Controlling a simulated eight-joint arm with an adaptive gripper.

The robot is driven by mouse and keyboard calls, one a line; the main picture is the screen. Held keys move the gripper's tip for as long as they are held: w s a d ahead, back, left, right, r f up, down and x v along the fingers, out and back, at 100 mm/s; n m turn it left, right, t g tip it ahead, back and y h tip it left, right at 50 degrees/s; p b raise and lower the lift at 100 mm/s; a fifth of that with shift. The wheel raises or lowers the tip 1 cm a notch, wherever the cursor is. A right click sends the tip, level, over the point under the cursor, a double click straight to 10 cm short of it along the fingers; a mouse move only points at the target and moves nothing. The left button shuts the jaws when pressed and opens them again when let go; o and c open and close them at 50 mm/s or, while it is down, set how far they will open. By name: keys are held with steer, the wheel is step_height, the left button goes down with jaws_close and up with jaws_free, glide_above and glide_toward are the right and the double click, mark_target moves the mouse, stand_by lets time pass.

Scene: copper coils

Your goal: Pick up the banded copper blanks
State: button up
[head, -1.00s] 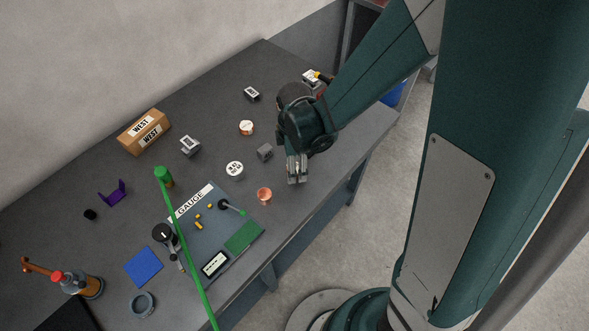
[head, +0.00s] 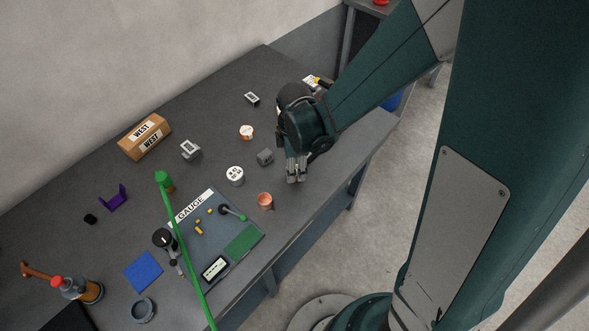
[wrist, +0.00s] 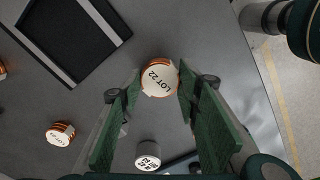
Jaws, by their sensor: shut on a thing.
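In the head view copper pieces stand at the middle (head: 247,132) and near the front edge (head: 265,201).
A white-topped cylinder (head: 235,176) and a grey block (head: 265,157) stand left of my gripper. A dark tray (wrist: 112,25) lies at the wrist view's upper left. The gauge board (head: 205,245), a green pole (head: 183,250) and a cardboard box (head: 145,137) are farther left.

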steer(key=shift+r+p, duration=0.6)
steer(key=shift+r, duration=3.6)
steer(key=shift+w+a+r, duration=0.1)
steer(key=shift+w+a, duration=0.05)
steer(key=shift+w, duration=0.05)
steer(key=w+a+r+p, duration=0.25)
steer(key=w+a, duration=0.45)
steer(key=a, duration=0.5)
steer(key=w+a+r+p, duration=0.1)
steer(key=w+a+r, duration=0.2)
steer(key=w+a, duration=0.65)
steer(key=a+p, duration=0.1)
steer(key=a, duration=1.5)
steer(key=w+a+r+m+p, duration=0.1)
steer(key=a+p, duration=0.1)
steer(key=a, duration=1.5)
steer(key=shift+w+a+r, duration=0.2)
steer(key=shift+w+r, duration=0.05)
steer(key=shift+r, duration=0.05)
steer(key=shift+f, duration=0.1)
